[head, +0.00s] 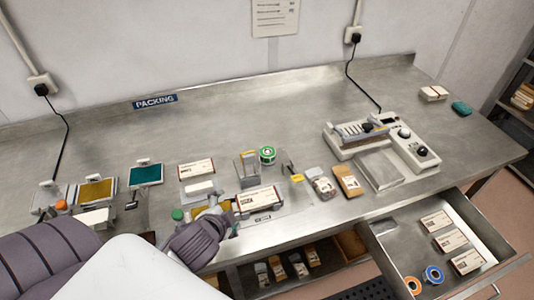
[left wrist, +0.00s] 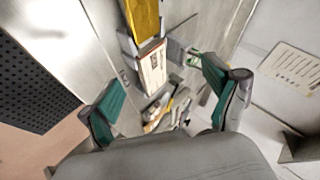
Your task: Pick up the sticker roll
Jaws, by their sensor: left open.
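A green-rimmed roll (head: 267,154) stands on the steel bench near its middle, behind a labelled carton (head: 259,199). In the left wrist view the green roll (left wrist: 193,58) is small and partly hidden by a grey block. Two more rolls, one orange (head: 412,284) and one blue (head: 432,274), lie in the open drawer. I cannot tell for sure which roll is the sticker roll. My left gripper (head: 216,212) is over the front of the bench, left of the carton. Its teal-padded fingers are spread and empty in the left wrist view (left wrist: 165,98). My right gripper is not seen.
The open drawer (head: 386,236) at the lower right also holds several cartons. A sealing machine (head: 345,151) with a cable stands at the right. Yellow (head: 97,190) and teal (head: 146,175) pads lie at the left. The back of the bench is mostly clear.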

